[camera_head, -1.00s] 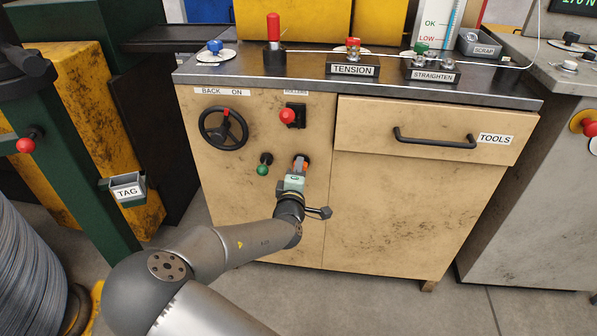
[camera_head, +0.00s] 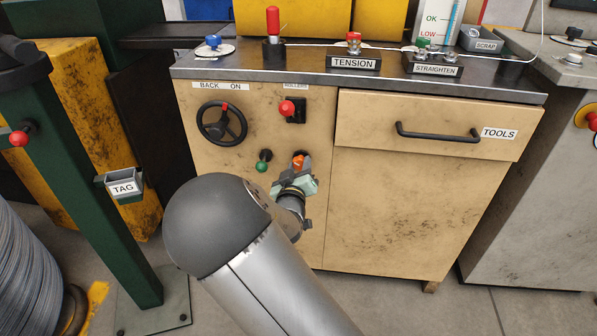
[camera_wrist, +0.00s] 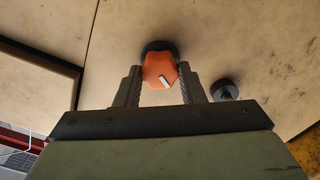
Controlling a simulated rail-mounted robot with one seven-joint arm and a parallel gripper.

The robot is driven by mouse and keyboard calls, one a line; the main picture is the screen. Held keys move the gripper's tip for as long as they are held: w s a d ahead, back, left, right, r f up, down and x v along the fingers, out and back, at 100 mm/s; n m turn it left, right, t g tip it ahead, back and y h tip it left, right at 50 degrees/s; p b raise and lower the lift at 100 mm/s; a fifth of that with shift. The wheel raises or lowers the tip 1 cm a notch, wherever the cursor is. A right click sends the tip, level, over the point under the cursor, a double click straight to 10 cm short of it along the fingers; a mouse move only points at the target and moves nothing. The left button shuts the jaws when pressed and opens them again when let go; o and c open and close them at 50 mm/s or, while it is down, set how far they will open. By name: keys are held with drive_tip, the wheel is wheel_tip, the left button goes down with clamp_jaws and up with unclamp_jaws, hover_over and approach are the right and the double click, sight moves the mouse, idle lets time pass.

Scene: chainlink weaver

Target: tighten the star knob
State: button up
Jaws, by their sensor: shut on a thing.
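The orange star knob (camera_head: 298,163) sits on the beige cabinet front, below the red rollers knob and right of the green-tipped lever. The contact faces are partly hidden.
Close by are a green lever (camera_head: 262,161), a black handwheel (camera_head: 222,122) and a red rollers knob (camera_head: 288,107). The TOOLS drawer (camera_head: 430,125) with its bar handle is shut at the right. A TAG holder (camera_head: 123,187) hangs on a green post at the left.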

drive_tip(key=m+b, duration=0.3)
drive_tip(key=m, duration=0.2)
idle(0.5)
drive_tip(key=o, duration=1)
drive_tip(key=s+p, duration=0.1)
drive_tip(key=s, duration=0.4)
drive_tip(key=s+a+p, duration=0.1)
drive_tip(key=s, duration=0.5)
drive_tip(key=s+p, duration=0.1)
drive_tip(key=s, duration=0.5)
drive_tip(key=shift+s+a, duration=0.2)
drive_tip(key=shift+a, duration=0.1)
